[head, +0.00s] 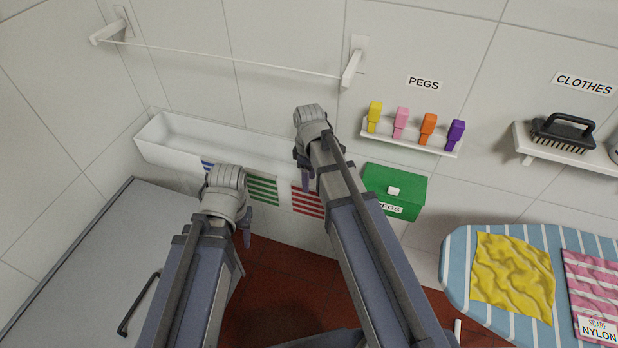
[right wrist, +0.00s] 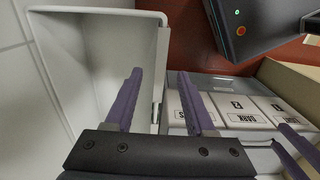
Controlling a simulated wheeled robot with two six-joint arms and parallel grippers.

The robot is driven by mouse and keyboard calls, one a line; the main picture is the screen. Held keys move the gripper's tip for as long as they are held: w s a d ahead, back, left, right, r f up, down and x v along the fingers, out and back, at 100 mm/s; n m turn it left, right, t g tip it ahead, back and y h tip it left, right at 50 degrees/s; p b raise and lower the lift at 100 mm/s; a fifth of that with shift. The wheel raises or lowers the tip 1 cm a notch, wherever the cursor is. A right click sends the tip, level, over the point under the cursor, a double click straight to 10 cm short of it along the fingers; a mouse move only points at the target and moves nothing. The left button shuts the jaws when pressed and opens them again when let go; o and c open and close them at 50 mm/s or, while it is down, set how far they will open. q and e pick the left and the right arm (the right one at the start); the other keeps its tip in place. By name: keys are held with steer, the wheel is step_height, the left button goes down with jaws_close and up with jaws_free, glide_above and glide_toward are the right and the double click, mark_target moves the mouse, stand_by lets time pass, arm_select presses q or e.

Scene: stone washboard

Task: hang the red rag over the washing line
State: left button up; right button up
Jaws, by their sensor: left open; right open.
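The washing line (head: 225,61) is a thin white cord between two white wall brackets in the head view; nothing hangs on it. A red-and-white striped patch (head: 308,203) shows at the front of a white trough (head: 215,137). It may be the red rag, but I cannot tell whether it is cloth. My right gripper (head: 305,178) is just above and beside it, partly hidden by its wrist. In the right wrist view its purple fingers (right wrist: 160,75) are apart and empty near the trough's wall. My left gripper (head: 246,236) is left of the red patch, open, mostly hidden.
Green (head: 263,189) and blue (head: 207,166) striped patches sit left of the red one. A green peg box (head: 394,188) and peg shelf (head: 410,138) are to the right. A striped ironing board (head: 460,262) holds a yellow cloth (head: 512,274). A grey cabinet top (head: 90,265) is left.

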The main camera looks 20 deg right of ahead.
steer(key=shift+f+b, duration=2.75)
steer(key=shift+f, duration=0.25)
steer(key=shift+c, duration=0.2)
jaws_close()
steer(key=shift+r, duration=0.1)
steer(key=shift+r+p, duration=5.5)
steer(key=shift+p, duration=0.1)
steer(key=shift+s+a, duration=0.1)
steer(key=shift+s, duration=0.05)
